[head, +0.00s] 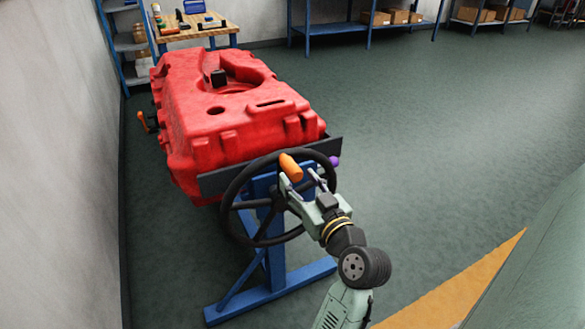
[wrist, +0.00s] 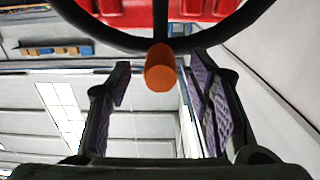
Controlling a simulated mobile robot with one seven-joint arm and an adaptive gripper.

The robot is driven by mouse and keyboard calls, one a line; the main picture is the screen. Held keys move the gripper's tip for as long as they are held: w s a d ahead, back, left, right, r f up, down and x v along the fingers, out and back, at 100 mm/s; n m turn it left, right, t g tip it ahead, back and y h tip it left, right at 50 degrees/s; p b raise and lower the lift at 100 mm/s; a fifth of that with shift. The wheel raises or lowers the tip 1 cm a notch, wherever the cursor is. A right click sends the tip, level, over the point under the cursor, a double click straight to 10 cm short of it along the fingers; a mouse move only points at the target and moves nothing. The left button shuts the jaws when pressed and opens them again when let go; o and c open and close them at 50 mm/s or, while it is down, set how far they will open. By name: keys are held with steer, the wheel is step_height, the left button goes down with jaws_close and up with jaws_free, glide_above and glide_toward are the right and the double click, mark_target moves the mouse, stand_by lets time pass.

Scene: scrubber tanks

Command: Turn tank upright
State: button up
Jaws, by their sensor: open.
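The red tank (head: 230,110) lies in a blue stand (head: 268,245) left of centre in the head view, with a recessed face holding a black fitting on top. A black handwheel (head: 228,198) is mounted on the near end of the stand. An orange handle (head: 290,167) sticks out from the wheel's rim. My gripper (head: 305,185) is open at the wheel's upper right, close to the handle. In the wrist view the orange handle (wrist: 160,68) is centred between the spread fingers, just beyond their tips. I see no contact with it.
A second orange knob (head: 143,122) shows at the tank's far left side. A wall (head: 55,170) stands close on the left. A workbench (head: 195,35) with tools and blue shelving (head: 340,28) stand at the back. The green floor (head: 450,140) on the right is clear.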

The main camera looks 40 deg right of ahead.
steer(key=shift+p+x, duration=0.3)
steer(key=shift+x, duration=1.6)
steer(key=shift+c, duration=0.4)
jaws_close()
